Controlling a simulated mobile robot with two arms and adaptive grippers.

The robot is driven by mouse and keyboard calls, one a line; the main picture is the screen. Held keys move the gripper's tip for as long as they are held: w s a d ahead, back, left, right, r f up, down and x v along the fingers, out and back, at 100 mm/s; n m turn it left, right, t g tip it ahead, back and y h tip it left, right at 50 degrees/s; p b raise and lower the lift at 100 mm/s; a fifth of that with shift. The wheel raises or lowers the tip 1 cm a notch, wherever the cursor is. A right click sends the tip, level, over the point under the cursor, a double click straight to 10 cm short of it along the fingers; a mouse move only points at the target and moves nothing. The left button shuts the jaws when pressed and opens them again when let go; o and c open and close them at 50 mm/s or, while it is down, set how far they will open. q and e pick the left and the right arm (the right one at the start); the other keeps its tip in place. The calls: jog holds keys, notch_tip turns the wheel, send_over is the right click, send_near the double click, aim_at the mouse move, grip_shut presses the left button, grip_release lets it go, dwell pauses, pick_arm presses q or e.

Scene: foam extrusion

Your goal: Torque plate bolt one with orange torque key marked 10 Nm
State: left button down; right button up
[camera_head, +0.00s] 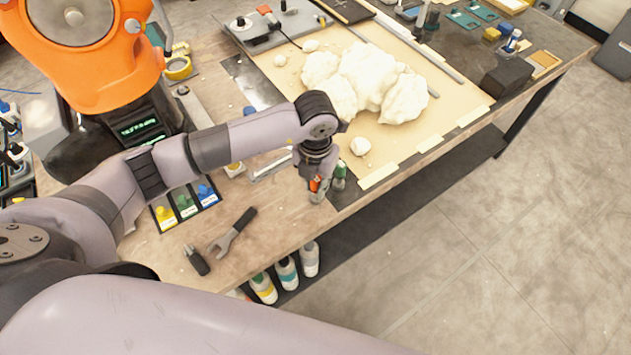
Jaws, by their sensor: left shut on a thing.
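My left gripper (317,192) points down near the front edge of the wooden table (270,225), at the corner of the beige work sheet. It is shut on a small orange-red piece (314,184), which looks like the orange torque key. The fingers hide most of the key, and its 10 Nm mark cannot be read. A green-topped piece (340,171) stands right beside the gripper; I cannot tell if they touch. Plate bolt one cannot be made out; the gripper may cover it. My right gripper is not in view.
A tray (170,222) holds yellow, green and blue pieces. A wrench (233,231) lies near the front edge. White foam lumps (365,82) cover the beige sheet (405,143). Bottles (287,273) stand below the table edge. An orange machine (90,45) stands at upper left.

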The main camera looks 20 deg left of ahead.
pick_arm(q)
jog(key=shift+r+p, duration=1.45)
jog(key=shift+r, duration=0.95)
jog(key=c, duration=2)
grip_release()
jog(key=shift+c, duration=0.2)
grip_shut()
